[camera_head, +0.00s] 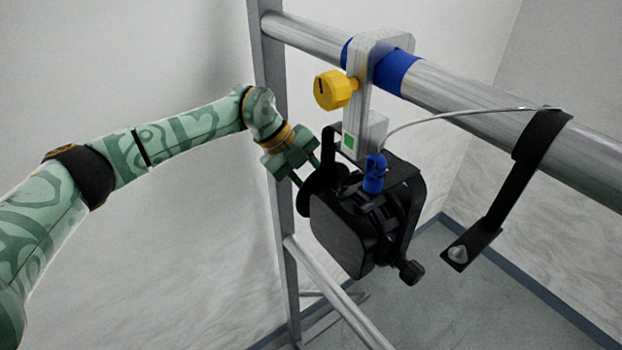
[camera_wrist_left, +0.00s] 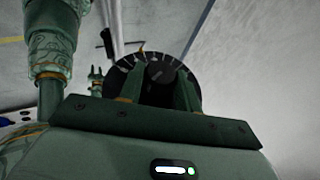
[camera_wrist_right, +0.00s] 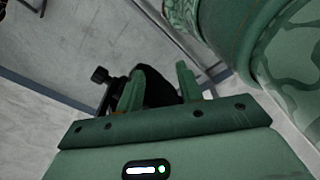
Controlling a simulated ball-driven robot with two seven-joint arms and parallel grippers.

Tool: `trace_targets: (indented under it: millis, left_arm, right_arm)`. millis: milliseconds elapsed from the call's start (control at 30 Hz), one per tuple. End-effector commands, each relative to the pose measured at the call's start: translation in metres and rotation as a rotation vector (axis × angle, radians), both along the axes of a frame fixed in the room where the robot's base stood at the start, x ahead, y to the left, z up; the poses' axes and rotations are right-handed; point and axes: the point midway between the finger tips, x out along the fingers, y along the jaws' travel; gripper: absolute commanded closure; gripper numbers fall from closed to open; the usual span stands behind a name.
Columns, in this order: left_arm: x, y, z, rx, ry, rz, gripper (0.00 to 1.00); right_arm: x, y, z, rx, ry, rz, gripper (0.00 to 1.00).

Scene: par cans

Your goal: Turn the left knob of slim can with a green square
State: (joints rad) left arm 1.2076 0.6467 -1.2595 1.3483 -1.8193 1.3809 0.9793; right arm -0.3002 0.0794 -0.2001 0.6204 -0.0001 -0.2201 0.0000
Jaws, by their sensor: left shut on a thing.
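The slim can is a black lamp body (camera_head: 340,235) hanging below the rail. A green square (camera_head: 349,141) marks the grey clamp above it. The left knob (camera_head: 324,190) is on the can's left side, partly hidden by the body and gripper. My left gripper (camera_head: 308,171) reaches it from the upper left. In the left wrist view, my left gripper (camera_wrist_left: 160,88) is shut on the knob's black grip, in front of a round dial (camera_wrist_left: 158,62) with pale ticks. My right gripper (camera_wrist_right: 158,85) is open in the right wrist view, with the black can (camera_wrist_right: 158,92) behind its fingers.
A yellow knob (camera_head: 334,90) and blue band (camera_head: 395,72) are at the clamp on the metal rail (camera_head: 480,105). A grey cable (camera_head: 440,119) runs to a black strap (camera_head: 505,190). Another black knob (camera_head: 411,272) sticks out at the can's lower right.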

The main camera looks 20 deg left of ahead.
Motion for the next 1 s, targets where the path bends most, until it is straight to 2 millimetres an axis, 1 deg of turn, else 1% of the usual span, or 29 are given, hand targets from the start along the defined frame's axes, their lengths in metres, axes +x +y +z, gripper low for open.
trace_targets:
  millis: [267,700,733,800,1000]
  left_arm:
    - [-0.0007,-0.0014,-0.0022,0.043,0.059,-0.003,0.89]
    - [-0.0014,-0.0016,-0.0029,0.049,0.068,-0.005,0.89]
    - [-0.0015,-0.0016,-0.0030,0.049,0.068,-0.005,0.61]
    - [-0.0013,-0.0015,-0.0027,0.049,0.067,-0.004,0.44]
    - [-0.0005,-0.0013,-0.0013,0.047,0.064,-0.003,0.44]
  right_arm:
    - [0.0001,0.0000,-0.0005,0.000,0.000,0.000,0.64]
    - [0.0001,-0.0001,-0.0006,0.000,0.000,0.000,0.64]
    - [0.0001,-0.0001,-0.0006,0.000,0.000,0.000,0.64]
    - [0.0001,-0.0001,-0.0006,0.000,0.000,0.000,0.64]
    - [0.0001,-0.0002,-0.0004,0.000,0.000,0.000,0.64]
